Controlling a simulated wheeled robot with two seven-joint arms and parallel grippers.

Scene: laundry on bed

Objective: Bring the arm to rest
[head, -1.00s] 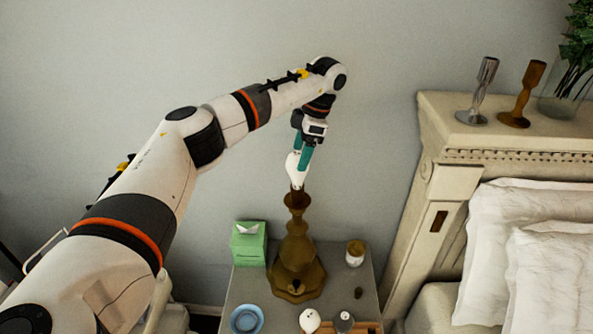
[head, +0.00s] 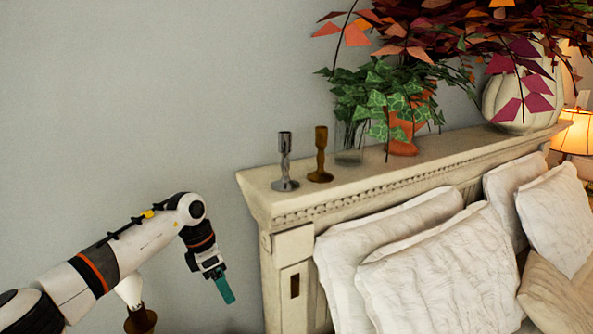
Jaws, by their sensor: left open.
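My left arm comes in from the lower left of the head view. My left gripper (head: 224,288), with teal fingers, hangs pointing down, open and empty, in front of the wall. It is to the right of a white light bulb (head: 130,290) and apart from it. The bulb stands upright on the brown lamp base (head: 140,320), of which only the top shows. The arm passes above and partly in front of the bulb. My right gripper is not in view.
Just right of the gripper stands the cream headboard (head: 294,245). On its ledge are a silver candlestick (head: 284,165), a brown candlestick (head: 321,158) and potted plants (head: 405,130). White pillows (head: 430,275) lean against it. The upper left is bare wall.

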